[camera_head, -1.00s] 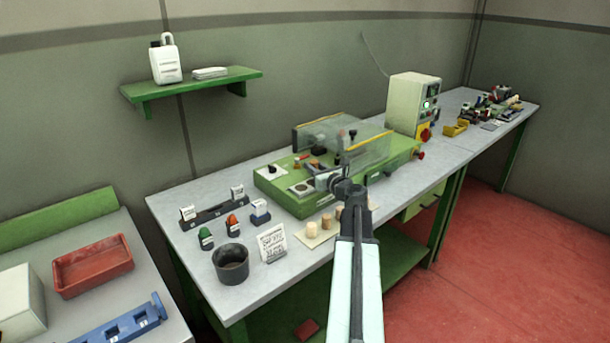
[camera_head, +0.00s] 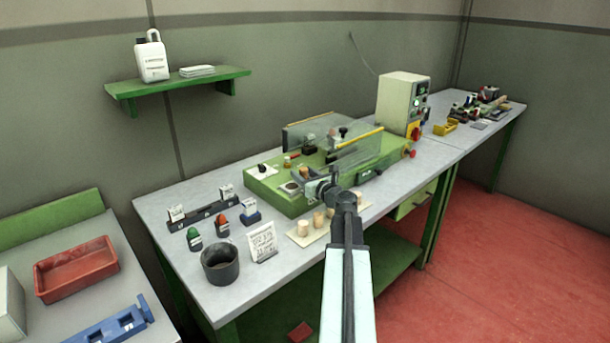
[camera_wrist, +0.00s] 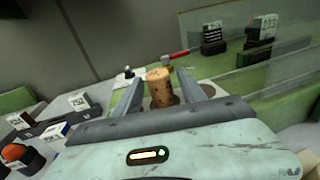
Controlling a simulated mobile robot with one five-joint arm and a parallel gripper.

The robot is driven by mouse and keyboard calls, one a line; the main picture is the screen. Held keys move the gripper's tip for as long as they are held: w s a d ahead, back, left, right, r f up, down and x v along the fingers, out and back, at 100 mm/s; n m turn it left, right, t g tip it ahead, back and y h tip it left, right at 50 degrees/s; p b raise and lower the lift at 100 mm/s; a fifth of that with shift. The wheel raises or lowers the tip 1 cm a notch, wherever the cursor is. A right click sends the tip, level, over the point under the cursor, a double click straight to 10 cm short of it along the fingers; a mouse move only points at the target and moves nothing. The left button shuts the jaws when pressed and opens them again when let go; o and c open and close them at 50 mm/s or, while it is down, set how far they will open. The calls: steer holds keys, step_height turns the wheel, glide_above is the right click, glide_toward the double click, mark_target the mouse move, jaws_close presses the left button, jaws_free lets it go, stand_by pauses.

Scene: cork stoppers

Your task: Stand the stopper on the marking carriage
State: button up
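A brown cork stopper (camera_wrist: 162,88) stands upright between my two fingers in the wrist view, leaning slightly. The carriage is not clearly visible behind my wrist.
Pale stoppers (camera_head: 303,228) stand on a mat at the bench front, left of my arm. A clear guard (camera_head: 355,152) covers the machine's right part. A dark cup (camera_head: 220,265), a written card (camera_head: 262,243) and small stamps (camera_head: 195,240) stand to the left.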

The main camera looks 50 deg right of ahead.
steer(key=shift+r, duration=0.2)
steer(key=v, duration=1.2)
steer(key=shift+p, duration=0.45)
